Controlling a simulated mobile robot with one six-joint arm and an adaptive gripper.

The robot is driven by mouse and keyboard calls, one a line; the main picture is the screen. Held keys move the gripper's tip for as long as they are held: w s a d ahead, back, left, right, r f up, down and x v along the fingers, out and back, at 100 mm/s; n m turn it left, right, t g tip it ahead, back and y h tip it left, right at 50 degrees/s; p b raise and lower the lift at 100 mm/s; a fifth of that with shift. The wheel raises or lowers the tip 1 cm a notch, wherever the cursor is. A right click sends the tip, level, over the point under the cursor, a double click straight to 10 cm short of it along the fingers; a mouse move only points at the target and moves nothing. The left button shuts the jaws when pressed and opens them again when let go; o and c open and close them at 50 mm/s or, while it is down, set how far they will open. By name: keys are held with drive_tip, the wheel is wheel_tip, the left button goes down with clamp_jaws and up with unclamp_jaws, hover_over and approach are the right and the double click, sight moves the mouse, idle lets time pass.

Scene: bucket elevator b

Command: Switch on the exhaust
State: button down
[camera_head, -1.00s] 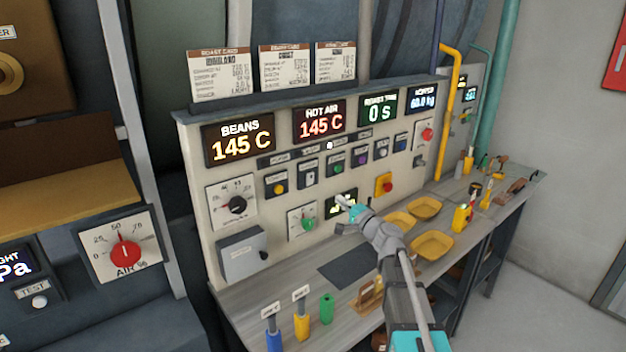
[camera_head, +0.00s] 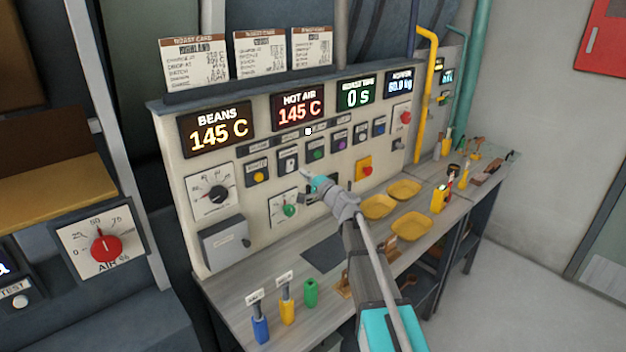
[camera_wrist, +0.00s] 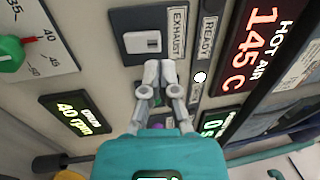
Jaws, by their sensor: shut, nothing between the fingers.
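The exhaust switch is a white rocker on a dark plate labelled EXHAUST, seen in the wrist view (camera_wrist: 142,42). In the head view it is the small white switch (camera_head: 289,161) right of the yellow button in the panel's upper row. My gripper (camera_head: 305,173) is shut and empty in front of the panel, just below and right of the switch. In the wrist view my gripper's fingertips (camera_wrist: 160,70) lie just below the switch plate's right part. I cannot tell whether they touch the panel. The fingers partly hide the green button behind them.
A yellow button (camera_head: 259,176) and a purple button (camera_head: 340,144) share the row. Below are a green knob (camera_head: 289,210) and a red button on yellow (camera_head: 364,170). The bench (camera_head: 245,287) below holds yellow bowls (camera_head: 404,190) and coloured handles.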

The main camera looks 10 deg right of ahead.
sight(289, 162)
drive_tip(key=shift+p+x, duration=0.4)
drive_tip(key=shift+x, duration=2.6)
drive_tip(key=shift+d, duration=0.15)
